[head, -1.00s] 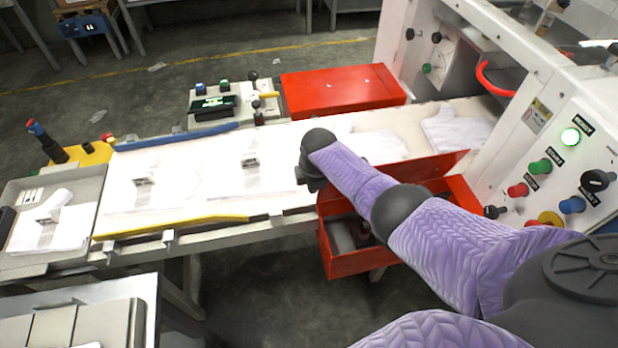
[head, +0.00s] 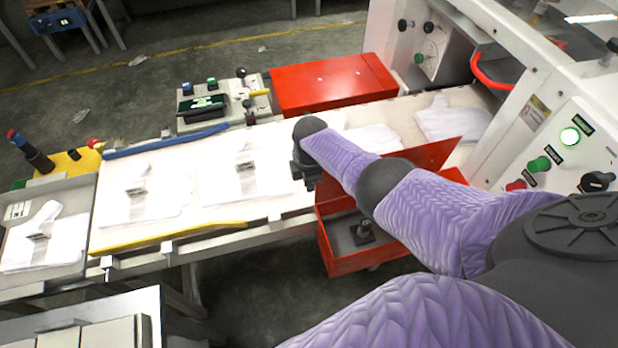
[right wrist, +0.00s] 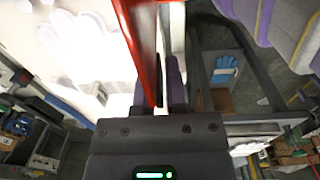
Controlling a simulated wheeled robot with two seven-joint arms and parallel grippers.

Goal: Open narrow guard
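The red guard panel (head: 432,156) stands tilted up along the belt side of an open red box (head: 362,262) at the front of the line. In the right wrist view the red panel (right wrist: 143,35) runs down between my gripper's fingers. My right gripper (head: 306,178), at the panel's left end, appears shut on its edge; my right forearm hides much of the panel in the head view. The fingers also show in the right wrist view (right wrist: 159,92). A dark fitting (head: 362,232) is visible inside the box. My left gripper is not in view.
White gloves (head: 240,175) lie on the pale belt. A closed red cover (head: 335,82) is behind it. A yellow rail (head: 170,235) and blue rail (head: 165,142) edge the belt.

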